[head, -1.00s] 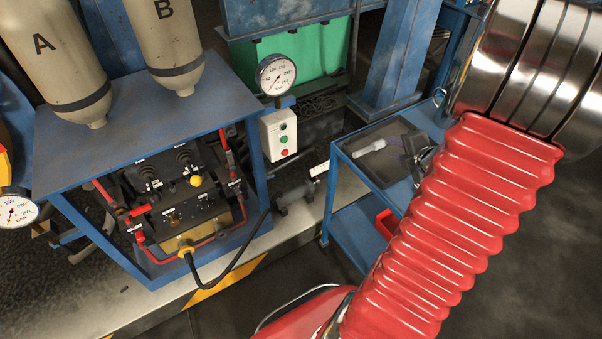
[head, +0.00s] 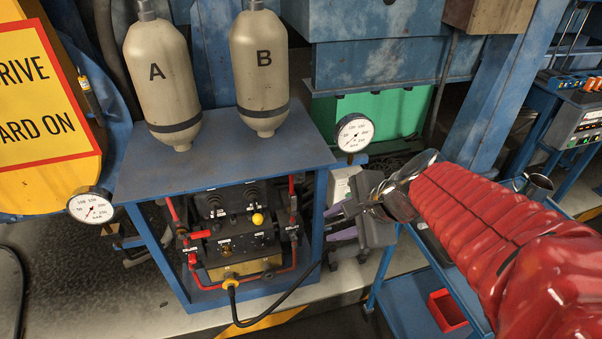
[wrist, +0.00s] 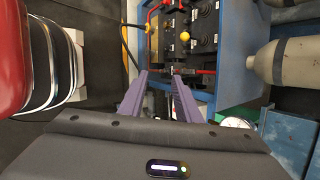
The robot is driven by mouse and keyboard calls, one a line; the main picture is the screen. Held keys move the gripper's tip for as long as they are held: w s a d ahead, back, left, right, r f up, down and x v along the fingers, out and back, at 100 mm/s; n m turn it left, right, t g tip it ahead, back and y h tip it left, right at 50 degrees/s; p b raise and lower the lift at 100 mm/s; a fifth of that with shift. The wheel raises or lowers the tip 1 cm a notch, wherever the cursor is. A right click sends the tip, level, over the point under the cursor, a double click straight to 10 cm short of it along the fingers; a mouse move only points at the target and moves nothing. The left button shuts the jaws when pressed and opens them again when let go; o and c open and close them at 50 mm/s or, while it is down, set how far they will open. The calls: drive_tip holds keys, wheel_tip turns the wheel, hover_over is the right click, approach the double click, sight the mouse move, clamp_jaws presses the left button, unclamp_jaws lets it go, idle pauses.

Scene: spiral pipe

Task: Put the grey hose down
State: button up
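A dark hose (head: 285,307) is plugged by a yellow fitting (head: 231,283) into the lower front of the blue cabinet and loops down to the right. I cannot tell if it is the grey hose; I see no other hose that is clearly grey. Its far end is not clear. My gripper (head: 337,223) is in front of the cabinet's right side, above the hose. In the wrist view its two purple fingers (wrist: 160,76) stand apart, with no held thing visible between them, and point at the cabinet's control panel.
The blue cabinet (head: 215,160) carries bottle A (head: 160,85) and bottle B (head: 260,75). Gauges (head: 354,133) stand at its sides. A blue trolley with a red bin (head: 446,310) is at the right, under my red arm. Some floor (head: 60,300) at the left is clear.

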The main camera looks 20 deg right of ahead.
drive_tip(key=s+a+r+n+h, duration=0.1)
drive_tip(key=s+n, duration=0.3)
drive_tip(key=n, duration=0.5)
drive_tip(key=s+a+r+n+h, duration=0.2)
drive_tip(key=s+r+n, duration=0.1)
drive_tip(key=n, duration=0.6)
drive_tip(key=shift+s+a+r+g+h, duration=0.3)
drive_tip(key=shift+s+h, duration=0.1)
drive_tip(key=shift+s, duration=0.45)
drive_tip(key=shift+o, duration=0.2)
idle(0.5)
